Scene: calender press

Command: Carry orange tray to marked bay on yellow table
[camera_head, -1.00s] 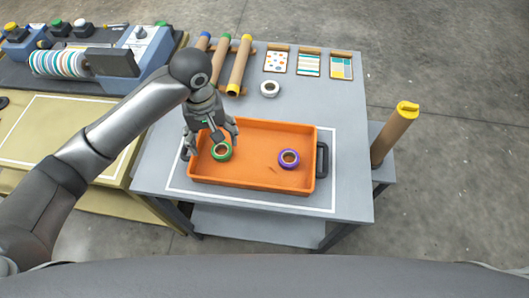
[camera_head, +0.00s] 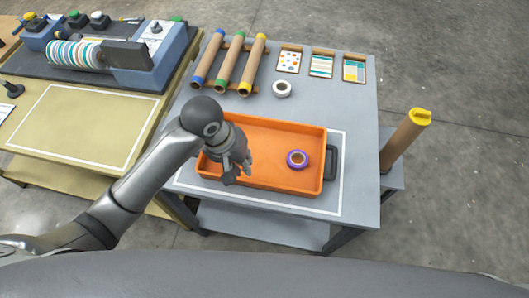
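The orange tray (camera_head: 275,132) lies flat on the grey table (camera_head: 330,105), inside a white outline. A purple tape roll (camera_head: 298,160) lies in its right half. The tray's black right handle (camera_head: 331,163) is clear; its left end is partly hidden by my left arm. My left gripper (camera_head: 239,174) points down over the tray's left front part. I cannot tell whether its fingers are open or touch anything. The green tape roll is hidden from view. The yellow table (camera_head: 150,85) stands to the left with an empty white-outlined bay (camera_head: 85,125) on it. My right gripper is out of view.
A blue-grey press (camera_head: 150,55) stands at the back of the yellow table. Cardboard tubes (camera_head: 230,62) on a rack, a white tape roll (camera_head: 282,88) and pattern cards (camera_head: 321,65) lie behind the tray. An upright tube (camera_head: 405,140) stands at the grey table's right.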

